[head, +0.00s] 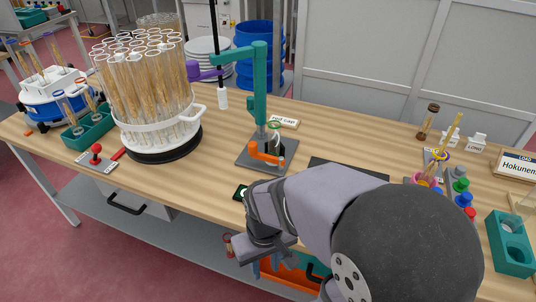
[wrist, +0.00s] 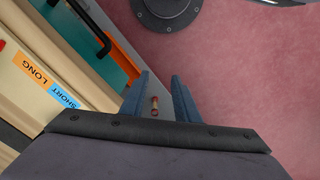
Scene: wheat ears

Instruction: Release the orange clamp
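The orange clamp (head: 268,155) is low on a teal stand (head: 259,85) with a grey base plate, on the wooden bench. A clear tube-like part stands beside the clamp; I cannot tell whether the clamp is closed on it. My gripper (head: 238,250) is beyond the bench's front edge, in front of and below the clamp, well apart from it. In the wrist view its two blue-grey fingers (wrist: 160,90) are spread. The clamp is outside the wrist view.
A white rack of tall wheat tubes (head: 160,137) stands left of the stand. A red-knobbed lever (head: 96,150) is farther left. Coloured knobs (head: 460,185) and a teal holder (head: 512,255) are at right. My arm hides part of the front bench edge.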

